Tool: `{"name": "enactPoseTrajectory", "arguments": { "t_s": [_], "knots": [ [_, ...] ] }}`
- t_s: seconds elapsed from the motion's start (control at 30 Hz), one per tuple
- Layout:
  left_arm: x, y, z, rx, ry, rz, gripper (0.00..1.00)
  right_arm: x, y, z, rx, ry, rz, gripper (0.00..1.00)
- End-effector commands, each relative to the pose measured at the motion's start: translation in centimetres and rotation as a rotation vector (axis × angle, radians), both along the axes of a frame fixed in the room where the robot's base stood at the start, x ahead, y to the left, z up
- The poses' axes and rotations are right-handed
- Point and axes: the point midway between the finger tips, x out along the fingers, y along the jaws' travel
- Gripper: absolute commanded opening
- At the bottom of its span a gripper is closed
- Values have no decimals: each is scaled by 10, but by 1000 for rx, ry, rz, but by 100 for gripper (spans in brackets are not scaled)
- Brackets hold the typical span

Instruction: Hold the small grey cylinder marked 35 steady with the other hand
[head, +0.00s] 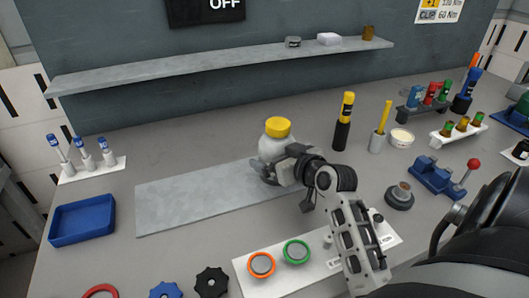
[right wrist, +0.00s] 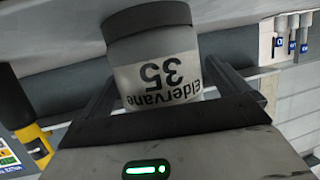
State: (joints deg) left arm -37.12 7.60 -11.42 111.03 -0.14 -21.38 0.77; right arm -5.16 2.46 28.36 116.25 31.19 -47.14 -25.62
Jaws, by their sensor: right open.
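The small pale grey cylinder marked 35 (right wrist: 158,75) shows upside down in the right wrist view, with the word Eldervane on its label and a darker grey band at one end. In the head view the cylinder (head: 270,149) stands upright at the right end of the grey mat, with a yellow cap. My right gripper (head: 272,172) is open, its fingers on either side of the cylinder; I cannot tell whether they touch it. It partly hides the cylinder's lower part. My left gripper is not in view.
The grey mat (head: 185,203) is otherwise bare. A blue tray (head: 82,221) lies to its left, and a white plate with ringed discs (head: 280,280) in front. A black and yellow bottle (head: 344,120) and a cup with a yellow stick (head: 379,135) stand to the right.

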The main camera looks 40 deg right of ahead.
Motion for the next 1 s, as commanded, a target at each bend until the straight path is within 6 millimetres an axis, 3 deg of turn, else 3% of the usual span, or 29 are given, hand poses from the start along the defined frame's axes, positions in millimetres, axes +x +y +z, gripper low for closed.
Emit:
{"name": "enactPoseTrajectory", "arguments": {
  "t_s": [0.27, 0.53, 1.0],
  "knots": [
    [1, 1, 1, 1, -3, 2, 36, 1, -3, -3, 0, 0, -5, 100],
    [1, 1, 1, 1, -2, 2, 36, 1, -3, -3, -1, 0, -5, 25],
    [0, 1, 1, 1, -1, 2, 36, 4, -1, 14, -7, -12, 1, 25]
  ]
}}
